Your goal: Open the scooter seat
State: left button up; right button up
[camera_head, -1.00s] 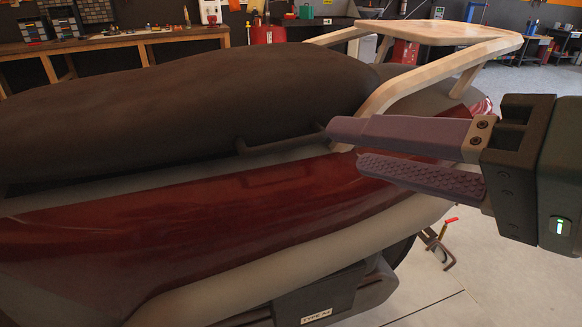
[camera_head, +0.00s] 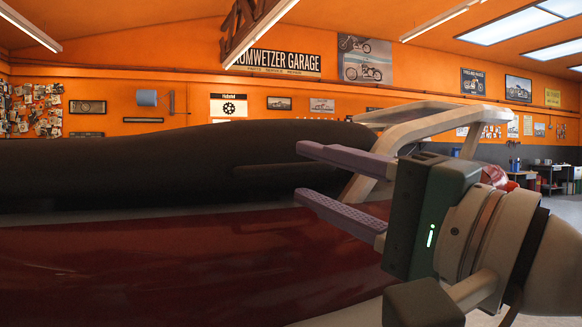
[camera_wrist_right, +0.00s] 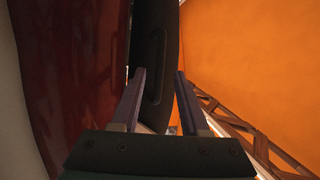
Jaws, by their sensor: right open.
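The scooter's long dark seat (camera_head: 130,160) stretches across the head view from the left, above the red body panel (camera_head: 170,265). A dark bar handle (camera_head: 262,168) runs along the seat's side. My right gripper (camera_head: 299,172) is open, its two purple fingers pointing left at the seat side near the handle. In the right wrist view, the seat (camera_wrist_right: 158,25) and its handle (camera_wrist_right: 154,82) show ahead of and partly between the open fingers (camera_wrist_right: 160,72). I cannot tell if the fingers touch the handle. A dark band shows between seat and panel. My left gripper is out of view.
A pale rear rack (camera_head: 425,125) rises behind the seat, close beyond my right gripper. An orange wall (camera_head: 180,70) with signs and pictures stands behind. Work benches (camera_head: 550,178) stand at the far right.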

aim_at(297, 170)
jog(key=x, duration=0.4)
grip_shut()
dwell(0.4)
dwell(1.0)
